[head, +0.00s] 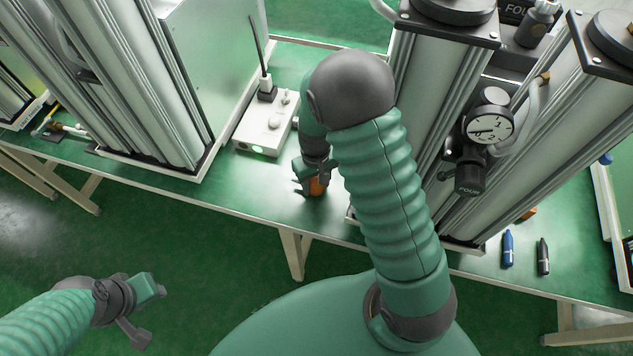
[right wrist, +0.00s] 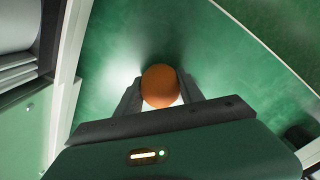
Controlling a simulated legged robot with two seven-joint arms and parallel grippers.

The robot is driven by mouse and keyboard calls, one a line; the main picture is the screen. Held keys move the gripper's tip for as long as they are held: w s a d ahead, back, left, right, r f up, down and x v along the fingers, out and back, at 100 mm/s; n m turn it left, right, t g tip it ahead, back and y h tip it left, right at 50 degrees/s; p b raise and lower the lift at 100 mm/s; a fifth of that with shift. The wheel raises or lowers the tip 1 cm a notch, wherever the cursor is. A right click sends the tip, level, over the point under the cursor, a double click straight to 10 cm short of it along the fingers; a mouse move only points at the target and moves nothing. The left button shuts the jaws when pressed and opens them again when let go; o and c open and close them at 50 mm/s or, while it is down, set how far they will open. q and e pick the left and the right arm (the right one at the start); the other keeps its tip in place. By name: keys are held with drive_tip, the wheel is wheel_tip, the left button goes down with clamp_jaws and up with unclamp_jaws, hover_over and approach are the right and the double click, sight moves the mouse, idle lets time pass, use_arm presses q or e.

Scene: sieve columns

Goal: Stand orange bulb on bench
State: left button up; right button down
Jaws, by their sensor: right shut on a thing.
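The orange bulb (head: 316,186) is at the green bench (head: 240,190) near its front edge, between the two column machines. My right gripper (head: 310,180) is shut on it from above; the gripper and arm hide part of it in the head view. In the right wrist view the bulb (right wrist: 159,86) shows as a round orange top between the two fingers (right wrist: 160,95). I cannot tell whether its base touches the bench. My left gripper (head: 148,310) is open and empty, low over the floor at the lower left.
A white box with an antenna (head: 268,125) stands behind the bulb. Column machines stand left and right, the right one with a pressure gauge (head: 488,127). Bare bench lies left of the bulb.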

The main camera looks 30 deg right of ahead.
drive_tip(key=shift+a, duration=0.1)
drive_tip(key=shift+f, duration=0.15)
drive_tip(key=c, duration=1.1)
unclamp_jaws()
drive_tip(key=shift+d, duration=0.35)
drive_tip(key=o, duration=0.4)
drive_tip(key=shift+d, duration=0.2)
drive_tip(key=shift+a, duration=0.15)
